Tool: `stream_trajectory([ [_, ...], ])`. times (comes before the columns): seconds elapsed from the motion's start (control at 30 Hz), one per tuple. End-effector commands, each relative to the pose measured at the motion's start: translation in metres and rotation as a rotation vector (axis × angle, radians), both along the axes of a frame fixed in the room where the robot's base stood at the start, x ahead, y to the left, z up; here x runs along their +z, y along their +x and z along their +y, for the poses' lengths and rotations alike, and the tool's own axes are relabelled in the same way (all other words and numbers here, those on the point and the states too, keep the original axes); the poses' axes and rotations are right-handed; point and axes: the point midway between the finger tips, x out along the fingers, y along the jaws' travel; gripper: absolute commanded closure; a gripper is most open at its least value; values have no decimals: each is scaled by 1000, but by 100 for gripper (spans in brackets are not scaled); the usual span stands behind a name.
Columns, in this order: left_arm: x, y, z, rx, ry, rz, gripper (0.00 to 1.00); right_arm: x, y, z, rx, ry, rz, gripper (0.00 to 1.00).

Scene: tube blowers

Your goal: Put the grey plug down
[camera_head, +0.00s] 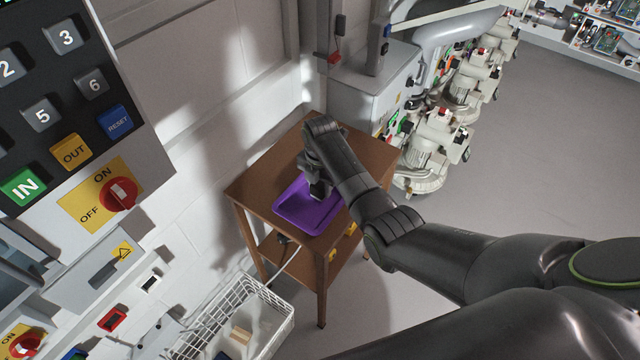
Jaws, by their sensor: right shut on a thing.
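My right arm reaches in from the right over a small brown table (372,155). My right gripper (317,190) points down over a purple tray (300,222) on that table. It is shut on a small dark piece, which I take for the grey plug; the fingers and arm hide most of it. I cannot tell whether the plug touches the tray floor. My left gripper is not in view.
A dark connector with a pale cable (284,240) is at the table's front edge. A white wire basket (240,315) stands below. A control panel (70,90) with buttons and a red switch fills the left. Grey machines (432,140) stand behind the table.

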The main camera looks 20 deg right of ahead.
Motion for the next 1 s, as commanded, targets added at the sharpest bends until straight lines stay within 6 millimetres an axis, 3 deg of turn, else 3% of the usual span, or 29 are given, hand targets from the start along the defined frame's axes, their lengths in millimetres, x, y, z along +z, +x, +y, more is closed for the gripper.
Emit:
stream_trajectory([
  [0.2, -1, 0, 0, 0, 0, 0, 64, -2, 0, 0, 0, 1, 1, 97],
  [0.23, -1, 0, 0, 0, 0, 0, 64, -1, 0, 0, 0, 0, 0, 60],
  [0.37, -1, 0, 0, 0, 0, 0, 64, -1, 0, 0, 0, 0, 0, 43],
  [0.77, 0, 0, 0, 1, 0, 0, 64, 6, 1, 0, 0, 1, -1, 43],
  [1.0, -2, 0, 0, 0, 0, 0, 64, 45, 1, 0, -1, 1, -6, 43],
])
